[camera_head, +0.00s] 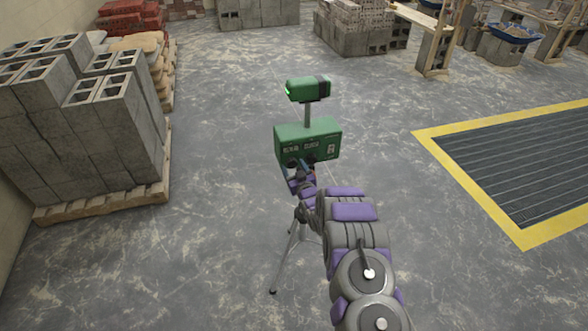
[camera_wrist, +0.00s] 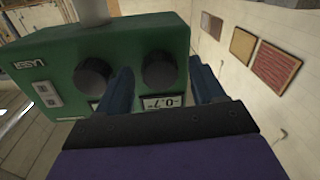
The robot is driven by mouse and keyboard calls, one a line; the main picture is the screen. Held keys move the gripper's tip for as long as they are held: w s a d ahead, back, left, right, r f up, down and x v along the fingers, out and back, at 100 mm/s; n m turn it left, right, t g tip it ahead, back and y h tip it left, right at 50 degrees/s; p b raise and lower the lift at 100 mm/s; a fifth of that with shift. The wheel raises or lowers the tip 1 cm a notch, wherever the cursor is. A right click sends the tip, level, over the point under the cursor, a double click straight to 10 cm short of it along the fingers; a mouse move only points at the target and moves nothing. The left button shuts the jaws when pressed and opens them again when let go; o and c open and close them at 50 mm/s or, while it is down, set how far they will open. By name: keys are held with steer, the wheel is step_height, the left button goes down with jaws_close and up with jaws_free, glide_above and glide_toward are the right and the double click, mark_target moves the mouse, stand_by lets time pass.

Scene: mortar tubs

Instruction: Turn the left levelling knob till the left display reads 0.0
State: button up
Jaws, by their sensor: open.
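The green laser box (camera_head: 322,138) stands on a tripod with a laser head above. Its front has two dark knobs with displays above them in the head view. The wrist view shows the box (camera_wrist: 135,40) upside down, so the left knob (camera_wrist: 159,68) is on the right there and the other knob (camera_wrist: 93,77) on the left. My gripper (camera_wrist: 161,72) is open, its blue fingers on either side of the left knob; contact is unclear. The left display (camera_wrist: 166,103) is partly hidden; it seems to show a minus sign, but its digits are unclear. My gripper (camera_head: 302,170) also shows in the head view.
Grey blocks (camera_head: 85,115) on a pallet stand at the left. A yellow-edged floor grate (camera_head: 520,165) lies at the right. More blocks (camera_head: 365,30) and benches stand at the back. The tripod legs (camera_head: 290,255) spread beneath my arm. Floor around the tripod is clear.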

steer(key=c, duration=1.1)
steer(key=shift+o, duration=0.2)
